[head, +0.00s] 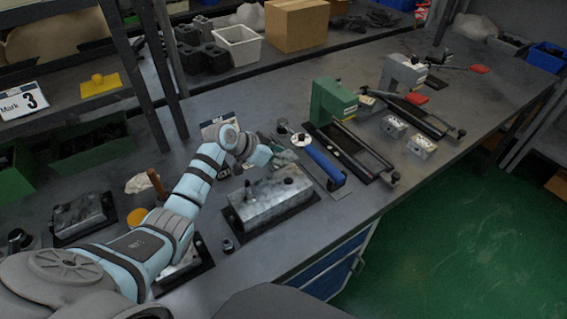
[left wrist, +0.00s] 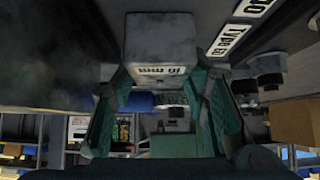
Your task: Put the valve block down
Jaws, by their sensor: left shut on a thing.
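My left gripper (head: 283,152) is over the middle of the bench, behind the large grey metal block. In the left wrist view its two green fingers (left wrist: 162,85) are shut on a grey valve block (left wrist: 163,45) with an upside-down "10 mm" label. The held block cannot be made out clearly in the head view, so I cannot tell whether it touches anything below. More small grey valve blocks, a nearer one (head: 421,146) and another (head: 392,126), lie on the bench to the right. My right gripper is not in view.
A green fixture (head: 333,101) and a grey one (head: 403,73) stand on rails to the right. A blue-handled tool (head: 324,164) lies beside my gripper. A large metal block (head: 270,200) sits in front. The far right bench top is mostly clear.

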